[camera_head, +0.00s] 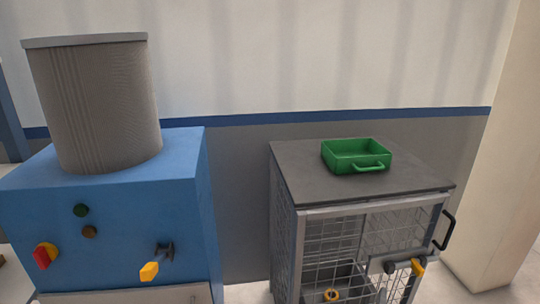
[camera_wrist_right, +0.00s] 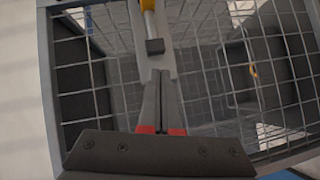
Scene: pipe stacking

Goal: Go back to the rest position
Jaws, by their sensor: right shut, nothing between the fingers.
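My right gripper (camera_wrist_right: 161,76) shows in the right wrist view. Its two dark fingers with red parts at their base lie together, shut and empty. They point at the front of a wire-mesh cage cabinet (camera_head: 335,225), close to a latch (camera_head: 405,266) with a yellow end. The latch also shows in the wrist view (camera_wrist_right: 154,46), just beyond the fingertips. Whether the fingertips touch it I cannot tell. My left gripper is in neither view.
A green tray (camera_head: 357,157) with a handle sits on the cabinet's dark top. A blue machine (camera_head: 120,210) with knobs carries a grey cylinder (camera_head: 95,105) at the left. The mesh door (camera_wrist_right: 80,100) is right at my right gripper. A pale pillar (camera_head: 495,170) stands at the right.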

